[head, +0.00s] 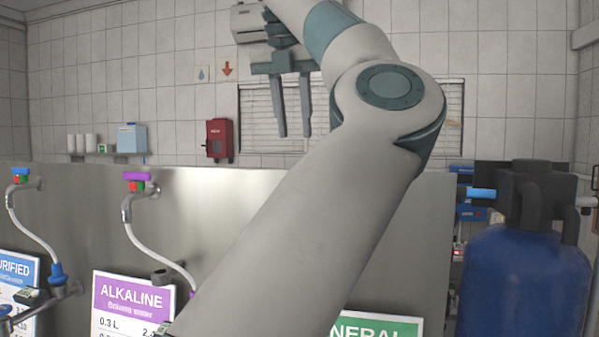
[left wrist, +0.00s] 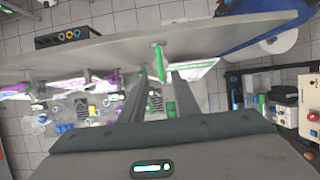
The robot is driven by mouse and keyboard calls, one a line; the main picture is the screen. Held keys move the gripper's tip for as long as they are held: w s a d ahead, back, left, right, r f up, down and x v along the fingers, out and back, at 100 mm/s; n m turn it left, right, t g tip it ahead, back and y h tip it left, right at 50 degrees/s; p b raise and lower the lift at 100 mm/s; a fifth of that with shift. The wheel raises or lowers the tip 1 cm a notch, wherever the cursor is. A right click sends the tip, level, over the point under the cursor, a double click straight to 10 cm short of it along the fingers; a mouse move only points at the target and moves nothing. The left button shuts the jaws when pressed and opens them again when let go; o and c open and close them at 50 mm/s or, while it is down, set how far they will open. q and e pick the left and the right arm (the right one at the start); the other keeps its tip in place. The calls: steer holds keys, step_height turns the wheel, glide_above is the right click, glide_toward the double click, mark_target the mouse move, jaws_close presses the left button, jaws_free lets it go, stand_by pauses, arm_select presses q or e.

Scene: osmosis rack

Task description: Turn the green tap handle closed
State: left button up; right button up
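My left gripper (head: 294,128) is above the steel panel in the head view, with its two fingers apart and nothing visible between them. In the left wrist view its fingers (left wrist: 159,80) point toward the panel's edge. A green upright piece, which looks like the green tap handle (left wrist: 158,64), shows there just beyond and between the fingertips. I cannot tell whether a finger touches it. In the head view the green handle is hidden behind my arm. Part of a green sign (head: 375,330) ending in "NERAL" shows below the arm. My right gripper is in neither view.
The steel panel (head: 80,200) carries a blue tap handle (head: 20,172) and a purple tap handle (head: 137,176) with white hoses. A large blue tank (head: 525,285) stands at the right. A red box (head: 219,139) hangs on the tiled wall. Space above the panel is open.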

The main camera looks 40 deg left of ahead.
arm_select(q)
steer(key=p+x, duration=0.2)
steer(key=x, duration=0.8)
steer(key=shift+w+f, duration=0.2)
steer(key=shift+f, duration=0.15)
jaws_close()
